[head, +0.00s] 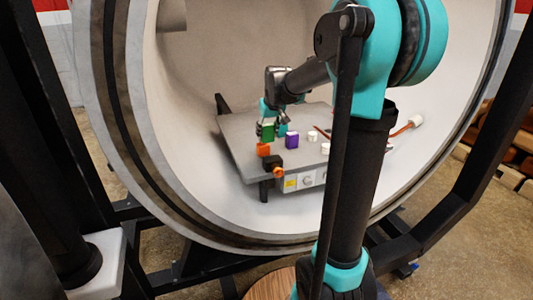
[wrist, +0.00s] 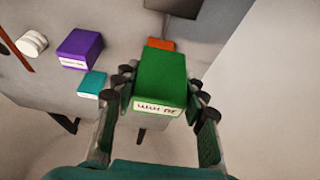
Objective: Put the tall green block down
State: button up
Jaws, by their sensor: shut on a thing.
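The green block (wrist: 162,85) is held in my gripper (wrist: 160,100) in the wrist view, with a finger on each side of it. A white label shows on its near face. In the head view the green block (head: 267,132) hangs below my gripper (head: 267,122), over the left part of the grey table (head: 240,152) inside the furnace. I cannot tell how far its base is above the table.
A teal block (wrist: 92,84), a purple block (wrist: 78,48) and a white cylinder (wrist: 32,43) stand to the left in the wrist view. A black and orange device (head: 272,165) sits at the table's front edge.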

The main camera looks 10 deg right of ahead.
aim_at(267, 151)
notch_tip(267, 151, down, 9)
dwell(0.5)
jog(key=shift+f, duration=0.15)
jog(key=o, duration=1.4)
jog(key=v, duration=1.2)
jog(key=s+d+f+m, duration=0.1)
jog(key=s+f, duration=0.8)
jog(key=s, duration=0.3)
jog(key=s+d+f+m, duration=0.1)
jog(key=s+d+f, duration=0.1)
jog(key=s+f, duration=0.7)
jog(key=s, duration=0.4)
jog(key=shift+s+h, duration=0.3)
jog(key=shift+h, duration=0.1)
jog(key=shift+d+f, duration=0.15)
